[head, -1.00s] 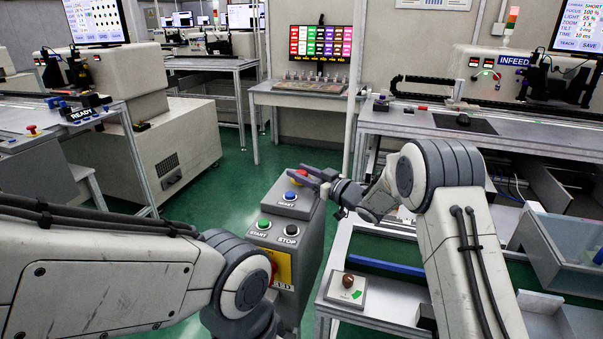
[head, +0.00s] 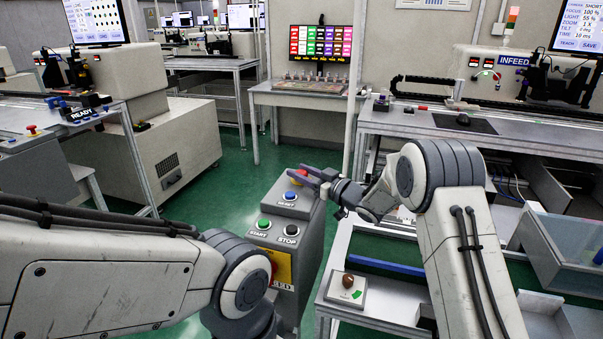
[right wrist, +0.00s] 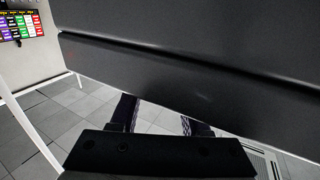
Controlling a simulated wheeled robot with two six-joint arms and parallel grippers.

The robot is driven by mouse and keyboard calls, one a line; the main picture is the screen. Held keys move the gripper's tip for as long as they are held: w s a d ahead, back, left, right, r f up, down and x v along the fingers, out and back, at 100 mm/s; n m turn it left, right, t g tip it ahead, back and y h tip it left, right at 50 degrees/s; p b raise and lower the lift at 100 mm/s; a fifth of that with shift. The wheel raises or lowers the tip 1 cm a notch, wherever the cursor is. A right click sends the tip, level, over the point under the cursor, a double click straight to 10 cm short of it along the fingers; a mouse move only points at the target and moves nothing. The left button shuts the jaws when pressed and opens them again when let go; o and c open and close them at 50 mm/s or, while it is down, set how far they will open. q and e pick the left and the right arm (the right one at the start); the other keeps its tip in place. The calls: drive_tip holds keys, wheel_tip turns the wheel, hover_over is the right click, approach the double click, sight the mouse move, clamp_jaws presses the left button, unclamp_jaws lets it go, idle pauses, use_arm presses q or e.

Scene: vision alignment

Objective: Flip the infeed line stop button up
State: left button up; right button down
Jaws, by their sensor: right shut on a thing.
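A grey control box (head: 318,240) stands in the middle of the head view. A red stop button (head: 297,176) with some yellow around it sits at its top end. My right gripper (head: 301,174) reaches in from the right and is shut on the red button, whose far side its fingers partly hide. Below it are a blue reset button (head: 289,195), a green start button (head: 264,223) and a dark stop button (head: 291,230). In the right wrist view, a dark surface (right wrist: 200,60) hides the fingertips. My left gripper is out of view.
A yellow plate with a red button (head: 274,265) is on the box's front, partly behind my left arm. A low frame table with a brown knob (head: 348,281) is to the right. A machine labelled INFEED (head: 514,61) stands at the back right. Green floor is open behind the box.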

drive_tip(key=shift+r, duration=0.1)
idle(0.3)
drive_tip(key=shift+r+p, duration=0.6)
drive_tip(key=shift+r, duration=0.35)
drive_tip(key=shift+c, duration=1.8)
unclamp_jaws()
drive_tip(key=shift+d+f, duration=0.1)
